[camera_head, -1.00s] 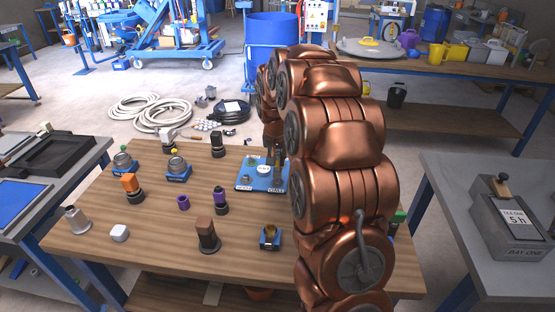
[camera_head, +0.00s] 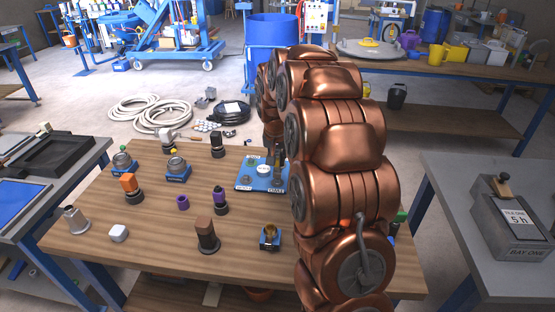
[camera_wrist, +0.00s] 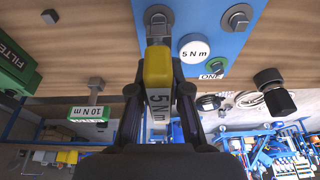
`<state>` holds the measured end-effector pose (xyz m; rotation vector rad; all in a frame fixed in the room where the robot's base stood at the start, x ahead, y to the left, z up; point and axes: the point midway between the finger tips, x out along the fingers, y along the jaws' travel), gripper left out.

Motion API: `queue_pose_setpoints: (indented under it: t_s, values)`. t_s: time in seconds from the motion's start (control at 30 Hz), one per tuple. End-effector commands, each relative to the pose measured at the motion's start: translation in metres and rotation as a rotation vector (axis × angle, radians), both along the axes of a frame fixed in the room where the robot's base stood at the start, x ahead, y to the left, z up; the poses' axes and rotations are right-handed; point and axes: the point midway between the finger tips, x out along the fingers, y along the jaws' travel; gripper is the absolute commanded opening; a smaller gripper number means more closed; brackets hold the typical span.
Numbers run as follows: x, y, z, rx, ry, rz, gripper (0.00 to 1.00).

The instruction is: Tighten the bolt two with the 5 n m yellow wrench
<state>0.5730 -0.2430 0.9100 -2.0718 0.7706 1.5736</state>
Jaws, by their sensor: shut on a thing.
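My gripper (camera_wrist: 159,92) is shut on the yellow wrench (camera_wrist: 158,68), marked 5 N m, in the wrist view. The wrench's grey head (camera_wrist: 158,30) is over the blue plate (camera_wrist: 196,18), at a grey bolt (camera_wrist: 157,12); the wrench partly hides the contact, so I cannot tell how it is seated. That bolt's label is not readable here. A second bolt (camera_wrist: 237,17) stands apart to the right. A white 5 N m disc (camera_wrist: 194,49) and a ONE label (camera_wrist: 211,77) are on the plate. In the head view, my arm partly covers the plate (camera_head: 247,186), which shows a TWO label.
A green-labelled 10 N m tool (camera_wrist: 92,112) and a green FILTER box (camera_wrist: 14,68) are left in the wrist view. A black-capped part (camera_wrist: 273,90) is right. Several small parts, including a brown block (camera_head: 207,232), stand on the wooden table (camera_head: 160,258) left of my arm.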

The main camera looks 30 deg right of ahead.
Motion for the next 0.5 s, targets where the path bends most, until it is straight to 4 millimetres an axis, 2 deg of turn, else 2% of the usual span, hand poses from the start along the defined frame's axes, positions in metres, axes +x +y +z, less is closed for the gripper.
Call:
queue_pose_setpoints:
  t_s: [0.5]
  values:
    - [-0.0001,0.0,-0.0045,0.001,0.001,0.0,0.0]
